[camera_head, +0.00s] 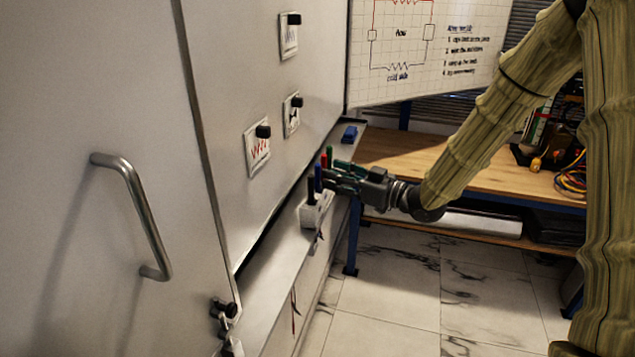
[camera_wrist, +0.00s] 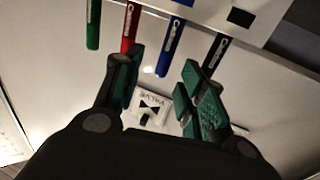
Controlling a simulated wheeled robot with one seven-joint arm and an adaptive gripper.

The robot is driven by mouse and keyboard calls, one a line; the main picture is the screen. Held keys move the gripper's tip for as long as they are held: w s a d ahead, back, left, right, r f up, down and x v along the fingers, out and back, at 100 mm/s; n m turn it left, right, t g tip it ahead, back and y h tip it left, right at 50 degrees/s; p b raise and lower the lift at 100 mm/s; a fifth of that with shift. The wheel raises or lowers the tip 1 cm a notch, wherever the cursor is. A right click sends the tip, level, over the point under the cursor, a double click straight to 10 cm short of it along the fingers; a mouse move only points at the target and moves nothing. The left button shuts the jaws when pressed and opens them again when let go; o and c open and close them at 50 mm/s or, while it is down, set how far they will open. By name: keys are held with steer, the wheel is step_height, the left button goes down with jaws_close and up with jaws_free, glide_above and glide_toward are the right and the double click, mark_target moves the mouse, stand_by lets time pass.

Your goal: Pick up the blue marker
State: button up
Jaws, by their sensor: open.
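The blue marker (camera_head: 318,178) stands in a white marker holder (camera_head: 310,217) on the ledge below the white panel. In the wrist view the blue marker (camera_wrist: 170,48) shows between my two spread fingertips, with visible gaps on both sides. My gripper (camera_head: 328,178) reaches in from the right at the holder; it also shows in the wrist view (camera_wrist: 157,70), open and holding nothing. In the wrist view, the red marker (camera_wrist: 130,27) is close by my left finger and the black marker (camera_wrist: 214,52) by my right finger. The green marker (camera_wrist: 93,25) is farther left.
The white panel with several clipped cards (camera_head: 257,148) rises beside the ledge. A blue eraser (camera_head: 349,135) lies farther along the ledge. A door handle (camera_head: 135,215) sticks out at left. A wooden workbench (camera_head: 430,165) stands behind, and tiled floor is clear at lower right.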

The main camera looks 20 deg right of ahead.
mark_target(318, 170)
steer(key=shift+p+x, duration=1.6)
steer(key=shift+x, duration=1.15)
steer(key=shift+s+a, duration=0.15)
steer(key=c, duration=0.9)
